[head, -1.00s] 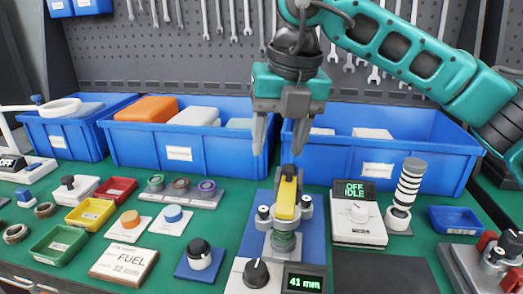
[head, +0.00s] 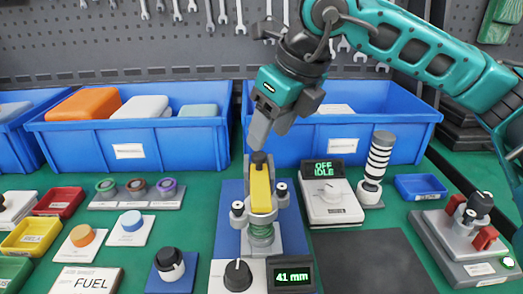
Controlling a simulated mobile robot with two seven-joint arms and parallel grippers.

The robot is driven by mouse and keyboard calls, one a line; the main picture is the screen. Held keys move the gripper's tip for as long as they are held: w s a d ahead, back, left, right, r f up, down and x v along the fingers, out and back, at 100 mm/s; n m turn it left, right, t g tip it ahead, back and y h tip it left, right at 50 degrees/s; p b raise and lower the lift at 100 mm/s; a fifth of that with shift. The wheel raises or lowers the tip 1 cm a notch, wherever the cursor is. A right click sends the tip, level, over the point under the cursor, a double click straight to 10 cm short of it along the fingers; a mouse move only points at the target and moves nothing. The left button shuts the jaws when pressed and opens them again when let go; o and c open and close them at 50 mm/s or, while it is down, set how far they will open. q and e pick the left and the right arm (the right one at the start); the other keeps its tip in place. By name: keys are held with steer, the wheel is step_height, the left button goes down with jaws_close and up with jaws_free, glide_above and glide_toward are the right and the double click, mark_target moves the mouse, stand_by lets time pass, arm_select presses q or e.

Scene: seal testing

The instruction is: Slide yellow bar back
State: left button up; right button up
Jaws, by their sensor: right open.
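The yellow bar (head: 260,190) lies lengthwise on the grey slide of a fixture with a blue base (head: 229,219), near the middle of the head view. A black knob (head: 259,158) stands at its far end. Small posts with black tops flank the bar, and a greenish ring stack (head: 260,236) sits under its near end. My right gripper (head: 262,140) is open and tilted, with its fingers pointing down just above or behind the black knob. One finger partly hides the other, and I cannot tell whether they touch the knob. My left gripper is out of view.
Blue bins (head: 180,140) line the back, close behind the fixture. A dial box marked OFF IDLE (head: 331,203) and a striped post (head: 376,165) stand to the right. A front panel has a dial (head: 238,275) and a 41 mm display (head: 291,275). A dark mat (head: 370,262) lies clear at right.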

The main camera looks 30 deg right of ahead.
mark_target(259, 154)
steer(key=x, duration=0.5)
jaws_close()
stand_by(0.5)
